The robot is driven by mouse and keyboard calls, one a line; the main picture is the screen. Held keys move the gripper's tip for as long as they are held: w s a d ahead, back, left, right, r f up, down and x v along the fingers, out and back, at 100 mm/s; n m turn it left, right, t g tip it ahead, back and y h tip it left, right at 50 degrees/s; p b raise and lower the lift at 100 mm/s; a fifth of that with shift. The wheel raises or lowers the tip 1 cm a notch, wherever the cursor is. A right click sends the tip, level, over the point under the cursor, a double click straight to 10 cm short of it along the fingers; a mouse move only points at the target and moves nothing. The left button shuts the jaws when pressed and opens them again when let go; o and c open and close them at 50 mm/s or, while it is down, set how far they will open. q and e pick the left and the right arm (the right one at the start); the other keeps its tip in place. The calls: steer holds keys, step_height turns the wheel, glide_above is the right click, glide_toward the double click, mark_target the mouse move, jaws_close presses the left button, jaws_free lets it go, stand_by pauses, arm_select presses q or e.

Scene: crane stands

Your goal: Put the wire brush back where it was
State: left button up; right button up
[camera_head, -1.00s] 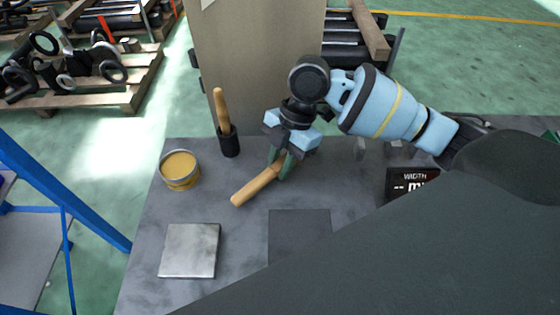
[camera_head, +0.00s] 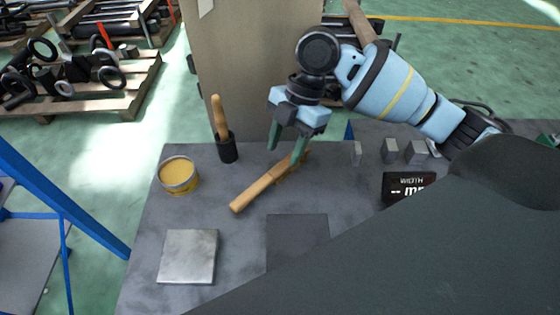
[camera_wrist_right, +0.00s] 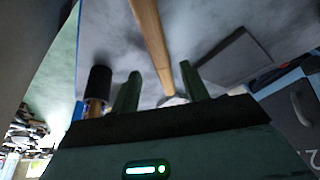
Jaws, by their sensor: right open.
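The wire brush (camera_head: 262,187) has a long wooden handle and lies slantwise on the grey table (camera_head: 240,245), its far end under my right gripper. My right gripper (camera_head: 287,147) is open and empty, just above that far end. In the right wrist view the handle (camera_wrist_right: 150,38) runs between the two green fingers (camera_wrist_right: 161,90), apart from them. A black cup (camera_head: 227,148) stands to the left with another wooden handle (camera_head: 219,112) upright in it. The cup also shows in the wrist view (camera_wrist_right: 99,80). My left gripper is not in view.
A tin of yellow paste (camera_head: 179,176) stands at the table's left. A metal plate (camera_head: 188,256) and a dark square pad (camera_head: 297,240) lie nearer. A tall beige panel (camera_head: 250,70) rises behind.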

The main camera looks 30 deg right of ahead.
steer(key=v, duration=0.6)
